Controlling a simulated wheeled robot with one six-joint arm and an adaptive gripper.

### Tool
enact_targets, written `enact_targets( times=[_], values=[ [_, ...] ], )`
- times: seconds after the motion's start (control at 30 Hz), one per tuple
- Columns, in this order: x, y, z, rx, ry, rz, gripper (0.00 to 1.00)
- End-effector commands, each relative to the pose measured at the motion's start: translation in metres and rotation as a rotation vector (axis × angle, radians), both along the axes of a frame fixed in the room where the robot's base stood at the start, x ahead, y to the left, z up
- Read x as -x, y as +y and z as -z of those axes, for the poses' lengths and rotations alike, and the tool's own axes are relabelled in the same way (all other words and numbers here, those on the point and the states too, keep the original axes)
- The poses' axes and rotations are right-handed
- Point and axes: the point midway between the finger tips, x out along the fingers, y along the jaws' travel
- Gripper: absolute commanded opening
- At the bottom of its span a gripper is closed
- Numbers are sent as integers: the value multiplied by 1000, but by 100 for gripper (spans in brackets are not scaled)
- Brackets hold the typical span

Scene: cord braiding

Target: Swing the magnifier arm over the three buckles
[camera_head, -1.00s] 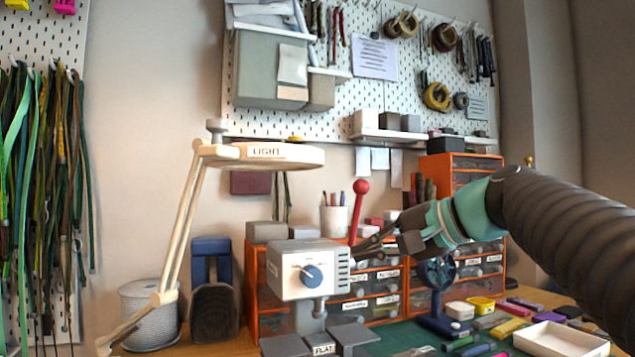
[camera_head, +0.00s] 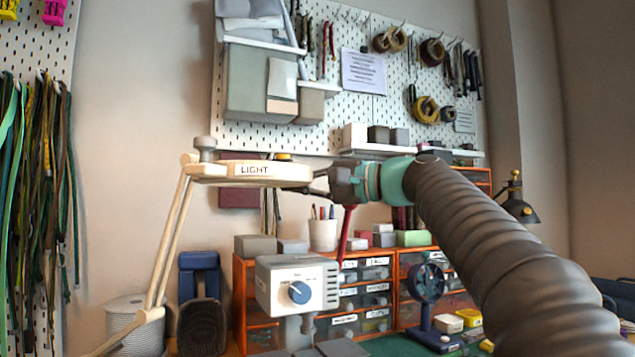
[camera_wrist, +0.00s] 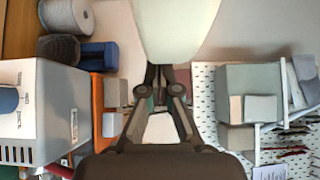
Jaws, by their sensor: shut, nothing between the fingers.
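The cream magnifier head (camera_head: 245,172), marked LIGHT, sits level at the top of its jointed magnifier arm (camera_head: 172,235), to the left of the head view. It also shows as a pale rounded shape at the top of the wrist view (camera_wrist: 178,25). My gripper (camera_head: 318,183) is shut and empty, with its fingertips at the right edge of the head. In the wrist view the fingertips (camera_wrist: 163,76) lie just below the head's pale edge; I cannot tell whether they touch. I do not make out the three buckles in either view.
A grey press with a blue knob (camera_head: 298,285) stands below the head, its red-handled lever (camera_head: 346,232) rising under my gripper. Orange drawers (camera_head: 245,315), a pen cup (camera_head: 323,235) and a blue fan (camera_head: 427,290) stand behind. A pegboard (camera_head: 345,120) backs the bench.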

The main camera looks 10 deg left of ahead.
Motion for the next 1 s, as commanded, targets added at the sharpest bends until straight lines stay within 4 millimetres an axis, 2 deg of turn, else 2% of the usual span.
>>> enact_targets(
  times=[0.17,0.3,0.5,1.0],
  values=[
    [-4,27,0,0,0,-1,0],
    [16,23,1,0,-1,-1,0],
    [31,20,1,0,0,0,0],
    [36,19,0,0,-1,8,0]
  ],
)
